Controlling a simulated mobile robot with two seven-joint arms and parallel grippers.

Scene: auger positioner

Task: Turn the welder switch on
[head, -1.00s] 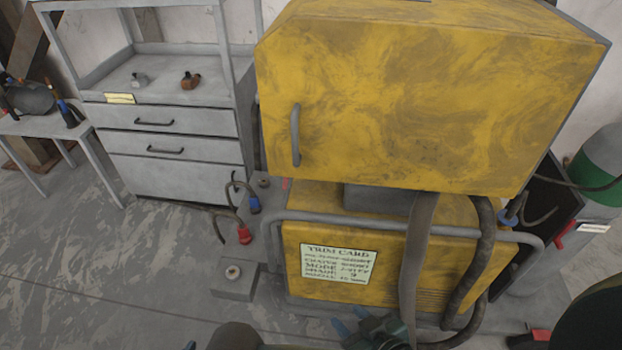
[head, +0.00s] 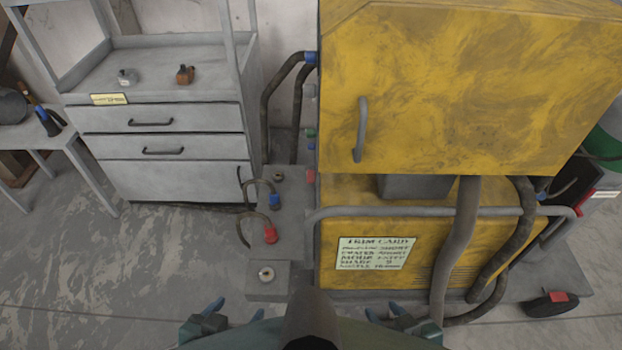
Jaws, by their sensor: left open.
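The yellow welder cabinet (head: 450,90) fills the upper right of the head view, above a lower yellow unit (head: 480,240) with a trim card (head: 375,254). I cannot pick out the welder switch for certain. Small coloured fittings, one of them red (head: 310,177), show at the cabinet's left edge, partly hidden by it. My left gripper (head: 235,311) is open and empty, low in the view, in front of the grey base. My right gripper (head: 385,313) is low in front of the yellow unit, its fingertips apart and apparently empty. Neither gripper touches the machine.
A grey bar (head: 440,211) runs across the lower unit's front, with thick hoses (head: 458,240) hanging past it. Red (head: 270,235) and blue (head: 275,200) cable plugs and a round knob (head: 266,274) sit left of it. A grey drawer cabinet (head: 160,119) stands back left. Left floor is clear.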

